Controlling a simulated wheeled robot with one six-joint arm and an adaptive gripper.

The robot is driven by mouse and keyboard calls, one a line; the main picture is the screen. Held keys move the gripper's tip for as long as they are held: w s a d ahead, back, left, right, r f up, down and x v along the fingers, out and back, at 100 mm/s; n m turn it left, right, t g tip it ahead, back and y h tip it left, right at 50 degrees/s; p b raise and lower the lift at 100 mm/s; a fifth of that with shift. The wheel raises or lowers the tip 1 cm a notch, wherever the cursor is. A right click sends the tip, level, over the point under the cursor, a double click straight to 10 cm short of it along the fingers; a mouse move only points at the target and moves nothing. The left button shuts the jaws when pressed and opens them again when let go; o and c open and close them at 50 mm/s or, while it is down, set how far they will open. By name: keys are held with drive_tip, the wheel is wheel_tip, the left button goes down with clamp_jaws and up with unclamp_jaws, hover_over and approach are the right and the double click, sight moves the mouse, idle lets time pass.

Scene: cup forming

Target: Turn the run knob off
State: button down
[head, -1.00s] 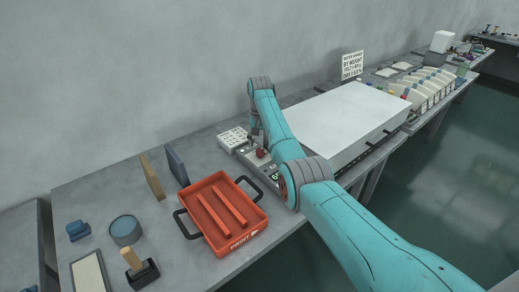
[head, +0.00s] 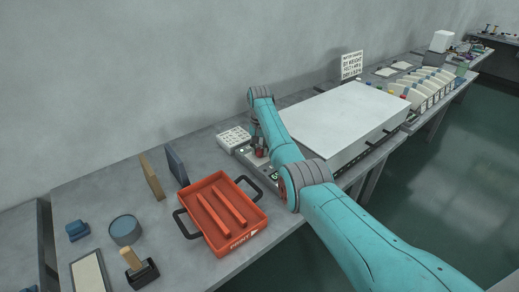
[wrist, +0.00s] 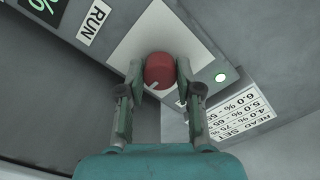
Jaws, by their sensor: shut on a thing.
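The red run knob (wrist: 160,70) sits on a pale square plate (wrist: 150,38) in the wrist view, with a short white mark on its lower edge. My gripper (wrist: 160,74) is shut on the knob, one finger on each side. In the head view my gripper (head: 258,146) is at the control panel (head: 243,149), and the knob is mostly hidden there.
A red tray (head: 225,242) with black handles stands left of the panel. A large white-topped unit (head: 345,118) stands to its right. A white keypad-like box (head: 233,138) is just behind the panel. A printed card (wrist: 240,112) is close to my right finger.

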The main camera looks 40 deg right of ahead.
drive_tip(key=shift+n, duration=0.3)
drive_tip(key=n, duration=1.3)
drive_tip(key=shift+n, duration=2.1)
drive_tip(key=c, duration=0.8)
unclamp_jaws()
drive_tip(key=shift+o, duration=0.2)
